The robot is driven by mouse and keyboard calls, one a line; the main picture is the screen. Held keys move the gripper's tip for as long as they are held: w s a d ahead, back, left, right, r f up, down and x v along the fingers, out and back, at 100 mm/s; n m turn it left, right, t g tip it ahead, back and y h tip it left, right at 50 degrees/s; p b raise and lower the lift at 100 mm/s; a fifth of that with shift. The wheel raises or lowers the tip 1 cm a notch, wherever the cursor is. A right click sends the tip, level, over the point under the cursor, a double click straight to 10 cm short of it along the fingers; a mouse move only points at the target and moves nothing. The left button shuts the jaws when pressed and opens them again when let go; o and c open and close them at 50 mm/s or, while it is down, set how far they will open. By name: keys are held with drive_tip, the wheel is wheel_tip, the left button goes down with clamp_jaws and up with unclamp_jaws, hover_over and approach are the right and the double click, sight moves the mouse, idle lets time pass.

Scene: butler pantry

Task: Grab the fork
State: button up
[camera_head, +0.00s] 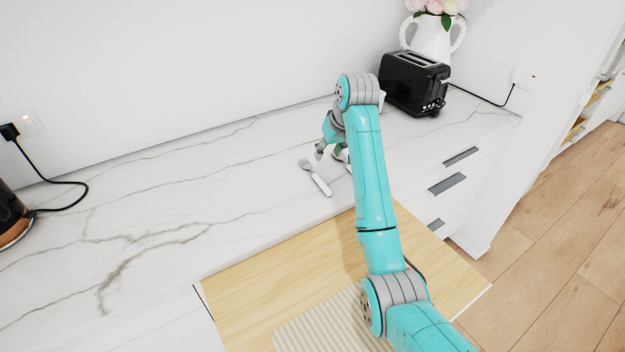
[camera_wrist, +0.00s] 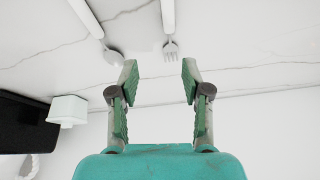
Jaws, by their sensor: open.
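The fork (camera_head: 318,182) lies flat on the marble counter, just in front of my gripper (camera_head: 329,153) in the head view. In the wrist view the fork (camera_wrist: 170,40) has its tines toward my gripper (camera_wrist: 160,76), and its handle runs out of the top edge. My gripper is open and empty. The tines lie beyond the fingertips, roughly in line with the gap between them. A spoon (camera_wrist: 111,50) lies to the left of the fork in the wrist view, outside the gap. In the head view my arm partly hides the spoon.
A black toaster (camera_head: 413,82) stands at the back right, with a small white object (camera_wrist: 67,110) near it. A white flower vase (camera_head: 431,42) stands behind. A wooden board (camera_head: 250,275) with a ribbed mat (camera_head: 315,325) is in front.

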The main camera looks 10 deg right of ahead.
sight(316, 175)
drive_tip(key=shift+n+g, duration=0.3)
drive_tip(key=shift+n, duration=0.2)
drive_tip(key=shift+s+a+x, duration=0.1)
drive_tip(key=shift+a+x, duration=0.15)
drive_tip(key=shift+x, duration=1.45)
drive_tip(key=shift+s+a+x, duration=0.1)
drive_tip(key=shift+a+x, duration=0.15)
drive_tip(key=shift+x, duration=1.5)
drive_tip(key=shift+a+x, duration=0.2)
drive_tip(key=shift+x, duration=1.5)
drive_tip(key=shift+f, duration=0.15)
clamp_jaws()
